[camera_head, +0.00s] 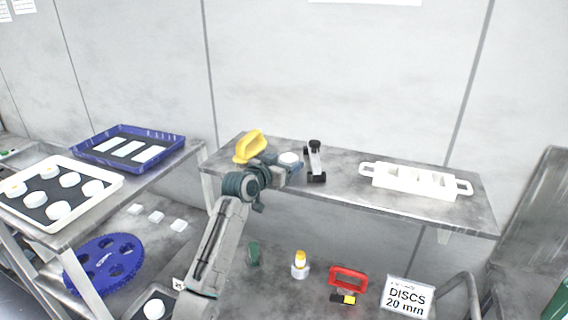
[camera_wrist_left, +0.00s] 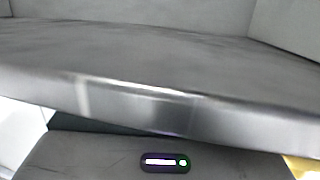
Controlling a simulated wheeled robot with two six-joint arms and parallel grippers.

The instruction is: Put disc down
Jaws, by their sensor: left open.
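My left arm reaches up to the grey shelf (camera_head: 345,190) in the head view. My left gripper (camera_head: 293,170) is at the shelf's left half and is open. A small white disc (camera_head: 289,158) shows right at the gripper's end; I cannot tell whether it touches the fingers or rests on the shelf. In the left wrist view the shelf's front edge (camera_wrist_left: 130,104) crosses the picture, and no disc or fingertips can be made out there. More white discs (camera_head: 70,179) sit in a white tray (camera_head: 113,186) on the left table. My right gripper is not in view.
On the shelf are a yellow handled tool (camera_head: 250,147), a black-and-white tool (camera_head: 315,160) and a white holder (camera_head: 415,180). A blue tray (camera_head: 172,139) stands at left. Below are a blue wheel (camera_head: 104,262), a red-handled item (camera_head: 348,277) and a "DISCS 20 mm" sign (camera_head: 407,297).

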